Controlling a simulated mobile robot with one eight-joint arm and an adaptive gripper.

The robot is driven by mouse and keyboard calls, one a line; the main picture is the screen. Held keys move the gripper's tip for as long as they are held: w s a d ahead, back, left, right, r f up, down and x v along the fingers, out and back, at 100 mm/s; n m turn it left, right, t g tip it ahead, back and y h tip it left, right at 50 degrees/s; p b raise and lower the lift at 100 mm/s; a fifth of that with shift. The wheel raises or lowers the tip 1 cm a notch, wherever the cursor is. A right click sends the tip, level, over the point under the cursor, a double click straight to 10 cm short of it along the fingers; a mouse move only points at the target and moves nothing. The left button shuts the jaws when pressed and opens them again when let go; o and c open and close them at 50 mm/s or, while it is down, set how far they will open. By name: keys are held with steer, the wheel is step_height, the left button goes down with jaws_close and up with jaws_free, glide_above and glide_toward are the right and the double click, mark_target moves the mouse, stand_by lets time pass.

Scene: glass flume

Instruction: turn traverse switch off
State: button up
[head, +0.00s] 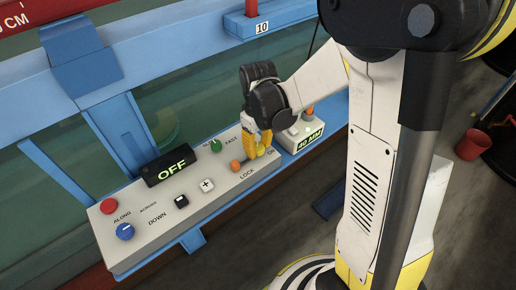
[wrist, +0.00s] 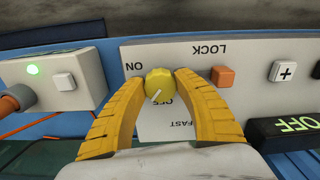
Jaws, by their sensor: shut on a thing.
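The traverse switch is a yellow round knob (wrist: 159,85) on the grey control panel (wrist: 150,55). In the wrist view it sits between my two yellow fingers, which touch it on both sides. Its white pointer line slants toward the lower left of the picture, near the partly covered OFF label; ON is printed to its left. In the head view my gripper (head: 257,150) is down at the panel's right end and hides the knob. A black display (head: 170,168) on the panel reads OFF in lit green letters.
Near the knob are an orange LOCK button (head: 235,166) and a green control (head: 215,146). Red (head: 108,206) and blue (head: 125,232) controls stand at the panel's left. A second box (head: 303,133) reading 40 MM adjoins on the right. The glass tank lies behind.

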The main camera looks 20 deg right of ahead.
mark_target(259, 147)
steer(key=n, duration=0.3)
steer(key=shift+n, duration=0.4)
steer(key=shift+d+n+b, duration=0.1)
steer(key=shift+n+b, duration=0.35)
steer(key=shift+n, duration=1.35)
steer(key=o, duration=1.2)
steer(key=shift+r, duration=0.1)
step_height(259, 147, up, 12)
steer(key=shift+f, duration=0.1)
